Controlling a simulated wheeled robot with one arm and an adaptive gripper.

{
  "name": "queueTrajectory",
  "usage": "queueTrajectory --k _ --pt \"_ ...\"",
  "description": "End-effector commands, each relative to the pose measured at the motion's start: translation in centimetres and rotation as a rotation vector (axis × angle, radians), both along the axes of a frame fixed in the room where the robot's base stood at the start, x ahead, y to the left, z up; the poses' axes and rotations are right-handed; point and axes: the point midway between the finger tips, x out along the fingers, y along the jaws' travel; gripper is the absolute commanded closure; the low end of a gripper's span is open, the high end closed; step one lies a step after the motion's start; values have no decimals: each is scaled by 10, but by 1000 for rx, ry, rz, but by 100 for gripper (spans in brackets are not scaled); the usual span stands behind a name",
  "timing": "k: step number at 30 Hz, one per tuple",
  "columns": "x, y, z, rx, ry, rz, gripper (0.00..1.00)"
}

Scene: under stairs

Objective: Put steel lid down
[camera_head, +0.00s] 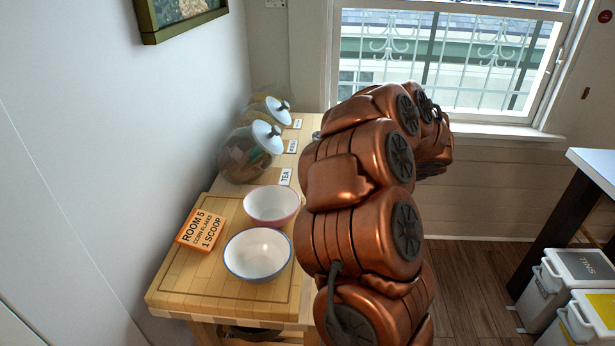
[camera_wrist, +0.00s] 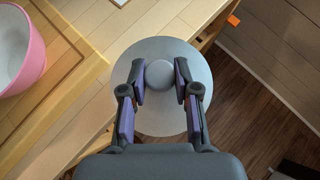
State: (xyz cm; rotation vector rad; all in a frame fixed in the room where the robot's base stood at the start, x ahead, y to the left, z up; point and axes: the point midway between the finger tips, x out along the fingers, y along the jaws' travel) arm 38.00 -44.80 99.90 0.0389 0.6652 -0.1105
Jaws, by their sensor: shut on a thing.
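The steel lid (camera_wrist: 160,112) is a round grey disc with a knob in its middle, seen from above in the wrist view. My gripper (camera_wrist: 160,76) is shut on the lid's knob, one finger on each side. The lid is over the edge of the wooden table (camera_wrist: 85,150), partly over the table and partly over the floor. I cannot tell its height above the table. In the head view my arm hides the gripper and the lid.
On the table's board (camera_head: 190,285) stand a blue-rimmed bowl (camera_head: 258,255), a pink bowl (camera_head: 271,206) and an orange sign (camera_head: 201,230). Lidded glass jars (camera_head: 245,160) and small labels, one reading TEA (camera_head: 286,177), stand behind. White bins (camera_head: 560,285) are at right.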

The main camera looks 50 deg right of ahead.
Motion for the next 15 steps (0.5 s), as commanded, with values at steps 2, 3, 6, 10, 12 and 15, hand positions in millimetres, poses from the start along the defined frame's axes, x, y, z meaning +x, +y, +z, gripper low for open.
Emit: queueTrajectory --k 2,3,6,10,12,15 --pt "15 3 1 3 -2 5 100" --pt "21 3 1 3 -3 5 100" --pt "38 4 1 1 -2 4 100" --pt "61 8 -2 2 -2 8 100" --pt "73 9 -3 2 -1 6 100" --pt "92 12 -4 3 -3 9 100"
